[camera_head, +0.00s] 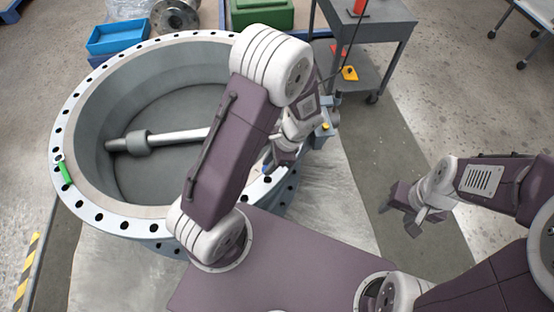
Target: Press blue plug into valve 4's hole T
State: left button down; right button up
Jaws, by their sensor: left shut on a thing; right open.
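The big butterfly valve (100,217) lies with its round flange facing up, a ring of dark bolt holes around it. My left gripper (270,165) is at the right side of this flange, shut on the blue plug (266,154), of which only a small blue part shows. My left arm hides much of the flange there, so I cannot tell whether the plug is in a hole or above it. I cannot make out a valve number or a letter T. My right gripper (402,212) is open and empty over the floor at the right.
A green piece (65,172) sits on the flange's left side. A blue and yellow part (323,129) is at its right edge. A blue bin (117,37), a green box (262,13) and a grey cart (377,27) stand behind. The floor at right is clear.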

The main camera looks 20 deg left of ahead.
pick_arm(q)
notch_tip(320, 180, down, 6)
jog(key=b, duration=0.6)
jog(key=shift+r, duration=0.1)
jog(key=shift+r, duration=0.1)
dwell(0.3)
jog(key=shift+a+r+p, duration=0.1)
jog(key=shift+a+p, duration=0.05)
jog(key=shift+p, duration=0.35)
dwell(0.4)
jog(key=shift+f, duration=0.2)
dwell(0.3)
jog(key=shift+f, duration=0.5)
